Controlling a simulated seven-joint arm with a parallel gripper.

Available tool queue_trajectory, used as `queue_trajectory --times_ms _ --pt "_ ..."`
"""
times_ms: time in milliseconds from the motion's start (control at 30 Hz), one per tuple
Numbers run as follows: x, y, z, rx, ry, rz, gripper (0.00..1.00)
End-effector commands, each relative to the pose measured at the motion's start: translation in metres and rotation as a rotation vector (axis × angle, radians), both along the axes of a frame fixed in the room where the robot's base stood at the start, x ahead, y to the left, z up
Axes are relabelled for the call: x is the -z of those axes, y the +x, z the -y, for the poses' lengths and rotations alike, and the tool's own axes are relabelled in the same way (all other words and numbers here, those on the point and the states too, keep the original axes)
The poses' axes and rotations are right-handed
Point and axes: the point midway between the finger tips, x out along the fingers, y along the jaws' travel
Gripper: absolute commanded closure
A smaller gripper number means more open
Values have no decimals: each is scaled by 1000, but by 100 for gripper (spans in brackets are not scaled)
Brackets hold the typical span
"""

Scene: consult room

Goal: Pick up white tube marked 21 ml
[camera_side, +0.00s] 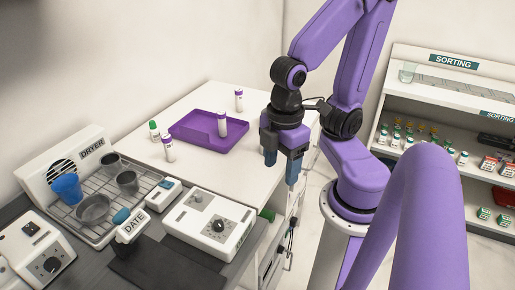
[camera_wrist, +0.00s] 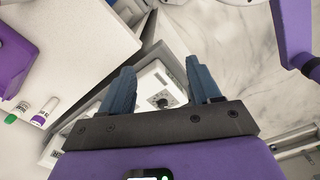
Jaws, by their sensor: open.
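Several white tubes stand on the white table; no volume marking is readable, so I cannot tell which is the 21 ml one. One purple-banded tube (camera_side: 239,99) stands behind the purple tray (camera_side: 190,138). Another tube (camera_side: 222,125) stands at the tray. A third tube (camera_side: 168,150) stands in front of the tray, beside a green-capped tube (camera_side: 154,132). In the wrist view, a purple-capped white tube (camera_wrist: 45,112) and a green-capped one (camera_wrist: 18,112) are at the left. My gripper (camera_side: 281,166) is open and empty, beyond the table's right side, apart from all tubes.
A dryer rack with cups (camera_side: 93,208), a date device (camera_side: 130,228) and a white dial device (camera_side: 210,223) occupy the dark counter in front. The dial device shows between my fingers in the wrist view (camera_wrist: 160,88). Sorting shelves (camera_side: 450,100) stand right.

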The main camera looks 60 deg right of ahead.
Motion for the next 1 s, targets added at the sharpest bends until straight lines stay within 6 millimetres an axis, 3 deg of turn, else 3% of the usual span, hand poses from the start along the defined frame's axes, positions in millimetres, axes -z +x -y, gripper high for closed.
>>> queue_trajectory --times_ms 167,400,700,1000 --pt "19 25 25 14 -213 -19 38" --pt "37 67 81 12 -639 -96 38" --pt "35 106 140 -67 -1115 -262 38" --pt "32 134 173 -220 -1440 -427 38"
